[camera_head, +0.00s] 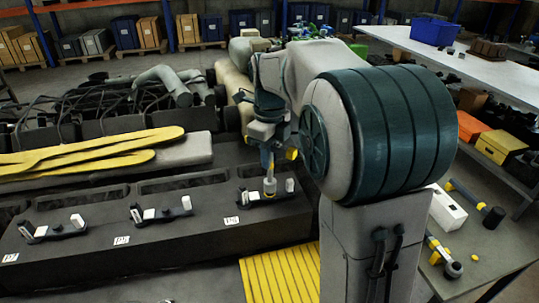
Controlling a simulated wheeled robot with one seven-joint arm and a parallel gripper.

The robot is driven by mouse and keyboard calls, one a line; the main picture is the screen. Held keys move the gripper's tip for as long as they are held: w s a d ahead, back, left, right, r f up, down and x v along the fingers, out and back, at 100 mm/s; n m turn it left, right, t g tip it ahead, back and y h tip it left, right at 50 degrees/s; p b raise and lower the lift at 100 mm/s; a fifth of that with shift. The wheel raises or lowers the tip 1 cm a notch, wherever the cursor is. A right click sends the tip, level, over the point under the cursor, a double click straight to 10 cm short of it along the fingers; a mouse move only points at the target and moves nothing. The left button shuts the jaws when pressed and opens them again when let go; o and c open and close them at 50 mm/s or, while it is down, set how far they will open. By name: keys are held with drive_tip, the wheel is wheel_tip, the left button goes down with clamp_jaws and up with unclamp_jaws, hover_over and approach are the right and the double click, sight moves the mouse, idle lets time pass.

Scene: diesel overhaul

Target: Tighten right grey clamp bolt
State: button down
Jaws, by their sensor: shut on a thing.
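A row of black clamps with pale grey upright parts sits on the dark engine block: a left clamp (52,230), a middle clamp (160,212) and a right clamp (253,198). My gripper (268,155) is above the right clamp, pointing down, shut on a grey and yellow tool (270,185). The tool stands nearly upright with its lower end at the right clamp. Whether it sits on a bolt cannot be told. A pale grey bolt-like part (290,185) shows just right of the tool. My arm partly hides the jaws.
Yellow pipes (90,150) lie on the left of the block. A yellow slatted platform (280,275) is on the floor in front. A grey workbench (490,245) at right holds another yellow-grey tool (440,252) and a white box (447,212). A long white table (480,70) stands behind.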

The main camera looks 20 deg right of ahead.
drive_tip(key=shift+r+n, duration=0.15)
drive_tip(key=shift+n, duration=0.8)
drive_tip(key=shift+r+n, duration=0.1)
drive_tip(key=shift+n, duration=0.85)
drive_tip(key=n, duration=0.4)
drive_tip(key=shift+n, duration=0.3)
drive_tip(key=n, duration=0.4)
drive_tip(key=shift+n+p, duration=0.3)
drive_tip(key=shift+p, duration=0.05)
drive_tip(key=n, duration=0.3)
drive_tip(key=shift+n, duration=0.4)
drive_tip(key=n, duration=0.4)
drive_tip(key=shift+n, duration=0.3)
drive_tip(key=n, duration=0.3)
drive_tip(key=shift+s+n+p, duration=0.1)
drive_tip(key=shift+n+p, duration=0.2)
drive_tip(key=shift+n, duration=0.1)
drive_tip(key=n, duration=0.4)
drive_tip(key=shift+d, duration=0.1)
drive_tip(key=shift+n, duration=2)
drive_tip(key=shift+f, duration=0.15)
